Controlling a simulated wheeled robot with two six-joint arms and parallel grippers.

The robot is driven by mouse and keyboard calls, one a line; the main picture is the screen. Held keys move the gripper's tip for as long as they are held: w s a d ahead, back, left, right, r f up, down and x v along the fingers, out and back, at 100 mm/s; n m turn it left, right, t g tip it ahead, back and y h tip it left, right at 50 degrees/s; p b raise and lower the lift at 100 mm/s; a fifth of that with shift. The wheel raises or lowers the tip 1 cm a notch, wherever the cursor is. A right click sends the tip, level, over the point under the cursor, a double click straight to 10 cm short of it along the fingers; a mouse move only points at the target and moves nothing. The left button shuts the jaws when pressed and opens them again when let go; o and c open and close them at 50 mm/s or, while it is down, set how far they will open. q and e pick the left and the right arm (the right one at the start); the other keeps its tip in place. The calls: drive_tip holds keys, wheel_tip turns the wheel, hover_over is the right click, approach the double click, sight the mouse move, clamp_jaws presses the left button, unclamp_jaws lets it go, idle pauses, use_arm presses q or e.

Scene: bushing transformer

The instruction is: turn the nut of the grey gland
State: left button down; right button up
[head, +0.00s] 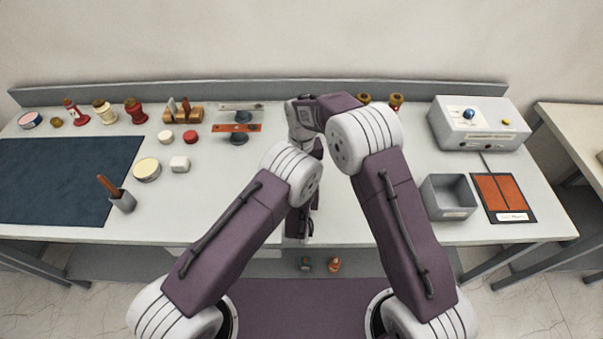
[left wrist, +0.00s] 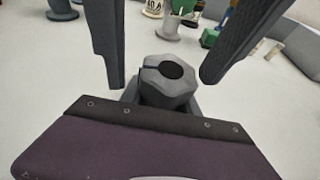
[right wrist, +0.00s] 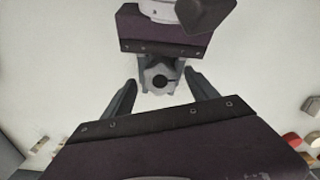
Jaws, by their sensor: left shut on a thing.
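The grey gland (left wrist: 165,98) is in the middle of the left wrist view, its lobed nut (left wrist: 152,78) facing the camera around a dark round hole. A thin dark line marks the nut's left side. My left gripper (left wrist: 164,92) is shut on the gland's body below the nut. In the right wrist view the gland (right wrist: 153,77) is held in front of the left gripper's purple body. My right gripper (right wrist: 160,82) is open, its fingers spread either side of the nut and apart from it. In the head view my arms hide the gland.
The grey box with a blue knob (head: 480,125), an open grey bin (head: 449,198) and an orange-brown panel (head: 501,195) stand at the right. A dark mat (head: 65,180), bushings, tins and a pen cup (head: 123,202) are at the left. White table is clear around my arms.

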wheel_tip(320, 180, up, 12)
idle(0.4)
wheel_tip(320, 180, down, 12)
drive_tip(key=shift+f, duration=0.1)
drive_tip(key=c, duration=1.4)
drive_tip(key=shift+n, duration=0.8)
drive_tip(key=o, duration=1.4)
